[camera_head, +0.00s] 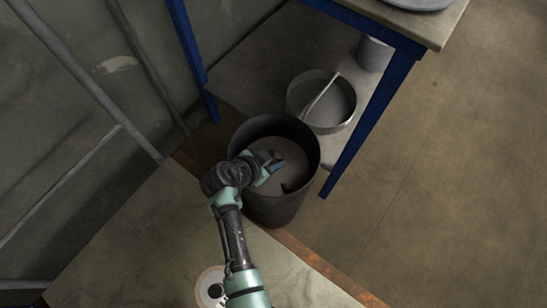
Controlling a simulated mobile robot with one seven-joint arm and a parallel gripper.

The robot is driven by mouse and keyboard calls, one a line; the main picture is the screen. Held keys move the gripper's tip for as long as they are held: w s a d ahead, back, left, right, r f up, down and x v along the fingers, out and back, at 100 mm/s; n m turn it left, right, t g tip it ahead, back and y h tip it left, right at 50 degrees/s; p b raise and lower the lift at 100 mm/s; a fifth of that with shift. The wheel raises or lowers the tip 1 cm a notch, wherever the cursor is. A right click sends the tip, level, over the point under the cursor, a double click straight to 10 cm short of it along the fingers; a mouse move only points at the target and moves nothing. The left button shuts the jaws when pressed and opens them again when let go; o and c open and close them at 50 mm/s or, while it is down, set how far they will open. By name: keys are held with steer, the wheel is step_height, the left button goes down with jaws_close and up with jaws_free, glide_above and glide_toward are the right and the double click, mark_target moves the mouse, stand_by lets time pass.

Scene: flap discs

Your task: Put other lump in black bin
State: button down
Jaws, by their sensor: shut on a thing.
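The black bin (277,211) stands on the floor past the edge of the near table, with its round mouth facing up. My gripper (277,166) is over the mouth of the bin, and I cannot tell how deep it reaches. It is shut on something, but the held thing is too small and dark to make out. A small dark shape (295,186) shows inside the bin, near its right wall; I cannot tell what it is. No lump can be clearly told apart in this view.
The near table (130,250) fills the lower left. A round disc (209,287) lies by my arm. A blue-legged table (375,115) stands behind the bin, with a grey bucket (345,122) and a grey cylinder (374,54) beneath it. Open floor (450,180) lies to the right.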

steer(key=shift+f, duration=0.1)
steer(key=c, duration=0.5)
jaws_free()
steer(key=shift+r, duration=0.2)
steer(key=p+v, duration=0.4)
steer(key=v, duration=0.8)
steer(key=shift+p, duration=0.3)
steer(key=shift+w, duration=0.1)
